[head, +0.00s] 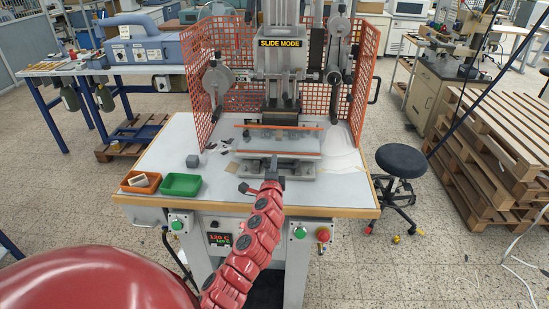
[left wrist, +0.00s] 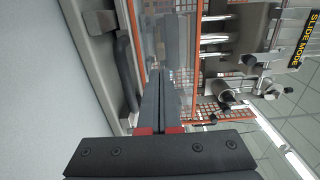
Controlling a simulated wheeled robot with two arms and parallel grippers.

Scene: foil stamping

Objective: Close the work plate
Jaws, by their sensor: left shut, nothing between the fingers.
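The work plate (head: 255,143) is a pale, see-through panel with orange edges at the front of the press, below its head. In the left wrist view the panel (left wrist: 150,35) stands just ahead of my fingers, with a dark bar handle (left wrist: 127,75) to their left. My left gripper (head: 274,162) is at the front of the plate, near its lower orange edge, at the end of the red arm. Its fingers (left wrist: 161,75) are together and empty. I cannot tell whether the tips touch the plate. My right gripper is out of view.
The press (head: 281,62) stands on a white table with a wooden rim (head: 225,207), with an orange mesh guard (head: 202,100) around it. An orange bin (head: 141,189), a green bin (head: 180,184) and a small grey block (head: 192,161) sit at the left. The right front tabletop is mostly clear.

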